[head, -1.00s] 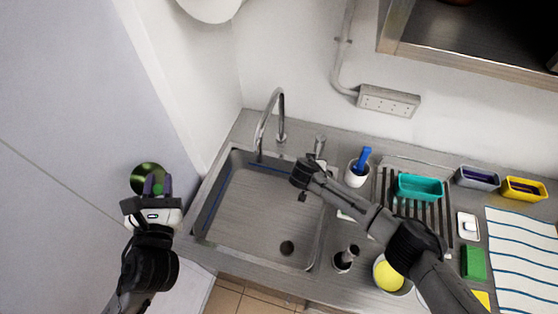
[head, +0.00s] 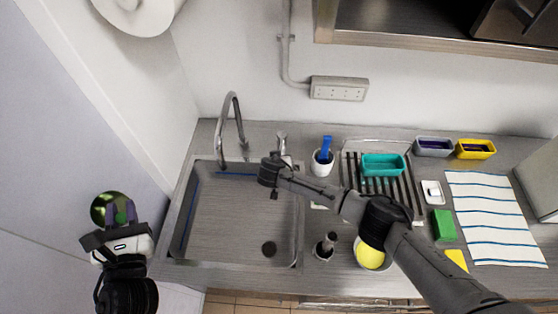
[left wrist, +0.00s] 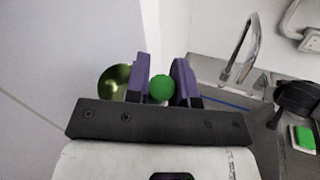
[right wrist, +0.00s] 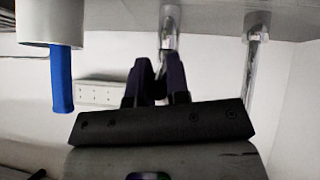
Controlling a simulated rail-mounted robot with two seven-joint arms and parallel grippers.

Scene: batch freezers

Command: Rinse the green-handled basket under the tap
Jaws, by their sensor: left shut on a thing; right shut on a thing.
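The basket (head: 101,209) shows as a round, shiny metal shape with a green tint, left of the sink. My left gripper (head: 121,212) is shut on its green handle (left wrist: 161,88), seen end-on between the fingers in the left wrist view; the basket's metal (left wrist: 113,82) shows behind the left finger. The curved tap (head: 238,125) stands at the sink's back edge. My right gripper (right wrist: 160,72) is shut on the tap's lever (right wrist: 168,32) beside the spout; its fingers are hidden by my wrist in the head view. I see no water running.
The sink (head: 230,225) is empty, with a drain at its front right. To its right stand a white cup (head: 322,166) with a blue-handled tool, a teal tub (head: 383,165) on a rack, a green sponge (head: 443,225) and a striped towel (head: 490,215). A wall is close left.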

